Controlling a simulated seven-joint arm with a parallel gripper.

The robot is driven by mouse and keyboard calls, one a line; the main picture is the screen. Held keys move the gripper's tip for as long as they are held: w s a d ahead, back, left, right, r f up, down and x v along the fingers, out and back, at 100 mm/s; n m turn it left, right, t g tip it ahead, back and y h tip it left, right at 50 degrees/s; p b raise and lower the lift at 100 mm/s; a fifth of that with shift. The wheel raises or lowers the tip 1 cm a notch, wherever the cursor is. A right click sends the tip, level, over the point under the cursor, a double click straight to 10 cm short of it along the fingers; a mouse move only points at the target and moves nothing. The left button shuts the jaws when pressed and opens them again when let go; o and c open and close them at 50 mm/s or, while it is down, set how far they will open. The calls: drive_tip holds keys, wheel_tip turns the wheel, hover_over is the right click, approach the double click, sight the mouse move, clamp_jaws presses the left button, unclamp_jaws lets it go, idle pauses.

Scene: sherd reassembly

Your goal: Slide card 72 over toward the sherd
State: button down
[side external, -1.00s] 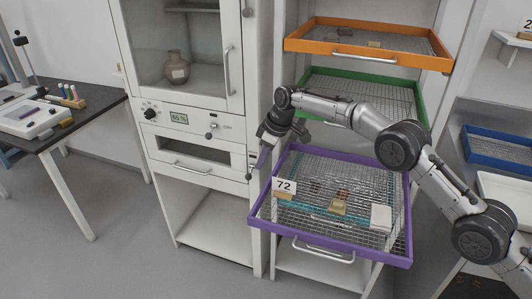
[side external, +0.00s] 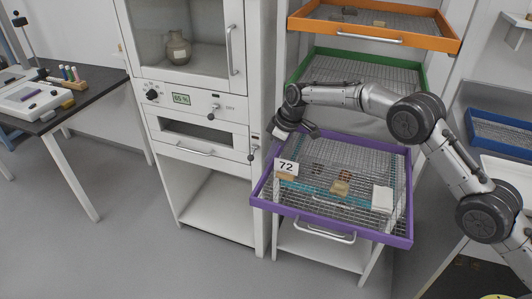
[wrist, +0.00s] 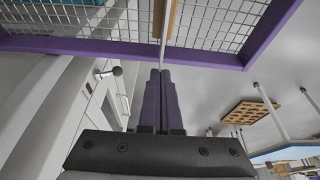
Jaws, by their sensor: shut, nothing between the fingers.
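Card 72 (side external: 286,167) is a white number card standing in a wooden foot (side external: 287,177), at the left side of the purple-framed mesh tray (side external: 330,230). A tan sherd or block (side external: 340,187) lies on the mesh to its right, with small brown pieces (side external: 345,174) behind it. I cannot tell which one is the sherd meant. My gripper (side external: 274,149) is at the tray's left edge, close to the card's outer side; its fingertips are hard to make out there. In the wrist view my gripper (wrist: 160,72) is shut and empty, pointing at the card's thin edge (wrist: 165,35) and wooden foot (wrist: 171,20). Contact is unclear.
A teal strip (side external: 312,190) and a white pad (side external: 382,199) lie in the tray. Green (side external: 355,53) and orange (side external: 375,35) trays sit above. A white cabinet (side external: 205,130) stands just left. Mesh between card and tan piece looks mostly clear.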

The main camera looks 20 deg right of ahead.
drive_tip(key=shift+s+d, duration=0.15)
idle(0.3)
drive_tip(key=s+d, duration=0.6)
drive_tip(key=shift+s+d, duration=0.1)
drive_tip(key=shift+d, duration=0.1)
idle(0.3)
